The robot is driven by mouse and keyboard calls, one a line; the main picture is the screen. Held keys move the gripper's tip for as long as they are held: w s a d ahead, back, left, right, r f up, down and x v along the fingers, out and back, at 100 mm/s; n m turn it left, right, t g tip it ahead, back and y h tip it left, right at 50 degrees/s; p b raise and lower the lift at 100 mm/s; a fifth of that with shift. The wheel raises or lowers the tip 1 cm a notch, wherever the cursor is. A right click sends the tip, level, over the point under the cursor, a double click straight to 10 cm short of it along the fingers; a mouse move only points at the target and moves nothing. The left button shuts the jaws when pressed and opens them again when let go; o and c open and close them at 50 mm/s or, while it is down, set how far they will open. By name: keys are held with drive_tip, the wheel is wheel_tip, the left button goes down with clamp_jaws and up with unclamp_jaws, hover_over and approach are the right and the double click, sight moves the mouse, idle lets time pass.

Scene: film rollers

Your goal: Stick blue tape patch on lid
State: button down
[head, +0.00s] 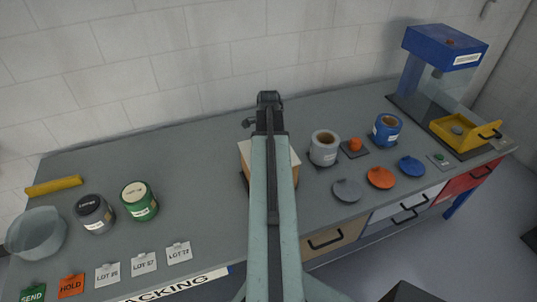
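Three loose lids lie on the right half of the bench: a grey lid (347,190), an orange lid (380,178) and a blue lid (411,167). Lids also appear on the dark jar (95,215) and the green jar (139,203) at the left. I cannot make out a blue tape patch in this view. My gripper (268,98) is at the far end of my raised arm, toward the back wall. It is seen from behind, so its fingers and anything between them are hidden.
A box (243,158) is partly hidden under my arm. A grey open jar (323,148), a blue open jar (386,130) and a blue-topped machine (445,45) with a yellow tray (447,132) stand right. A clear bowl (38,235) and label cards (144,263) are left.

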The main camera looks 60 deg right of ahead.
drive_tip(key=c, duration=1)
unclamp_jaws()
drive_tip(key=shift+o, duration=0.2)
drive_tip(key=shift+r, duration=0.1)
drive_tip(key=shift+r+p, duration=3.4)
drive_tip(key=shift+p, duration=0.15)
